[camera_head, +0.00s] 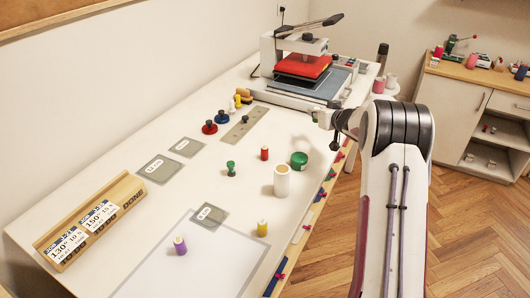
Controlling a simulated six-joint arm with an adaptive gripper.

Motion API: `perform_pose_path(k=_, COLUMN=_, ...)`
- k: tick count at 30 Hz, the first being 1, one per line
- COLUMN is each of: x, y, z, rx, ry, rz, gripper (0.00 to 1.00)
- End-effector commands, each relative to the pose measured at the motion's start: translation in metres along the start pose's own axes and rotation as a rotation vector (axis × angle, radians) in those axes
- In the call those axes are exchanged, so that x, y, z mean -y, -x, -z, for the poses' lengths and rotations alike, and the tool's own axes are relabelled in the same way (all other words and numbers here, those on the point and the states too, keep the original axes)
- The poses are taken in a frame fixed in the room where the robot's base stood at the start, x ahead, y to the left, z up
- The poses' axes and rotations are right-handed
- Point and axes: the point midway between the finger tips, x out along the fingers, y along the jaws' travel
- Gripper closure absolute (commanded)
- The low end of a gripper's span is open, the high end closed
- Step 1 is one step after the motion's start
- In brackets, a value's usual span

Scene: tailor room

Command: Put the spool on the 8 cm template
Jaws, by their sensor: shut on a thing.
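My gripper (334,144) is at the far right of the white table, in front of the heat press, at the end of my arm. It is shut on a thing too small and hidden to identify. Three grey-green square templates lie on the table: one at the left (149,177), one behind it (190,152), and one nearer the front (218,222). A red spool (264,154), a yellow spool (262,229) and a purple spool (180,246) stand upright on the table. All three templates look empty.
A white cylinder with a tan top (282,182), a green round item (299,160) and a small green item (231,168) stand mid-table. A wooden rack (92,222) is at left. The heat press (300,65) is behind.

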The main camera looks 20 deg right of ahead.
Motion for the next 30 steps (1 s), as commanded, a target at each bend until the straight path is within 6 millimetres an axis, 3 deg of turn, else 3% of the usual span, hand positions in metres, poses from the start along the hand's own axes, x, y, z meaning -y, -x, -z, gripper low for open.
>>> perform_pose_path(k=7, x=0.011, y=-0.002, z=0.004, rx=-0.001, ry=0.006, rz=0.012, gripper=0.95)
perform_pose_path(k=13, x=0.041, y=-0.002, z=0.028, rx=-0.003, ry=0.022, rz=0.047, gripper=0.95)
perform_pose_path(k=21, x=0.124, y=0.013, z=0.039, rx=0.000, ry=0.056, rz=0.140, gripper=0.95)
perform_pose_path(k=30, x=0.220, y=0.046, z=0.026, rx=0.001, ry=0.112, rz=0.277, gripper=0.95)
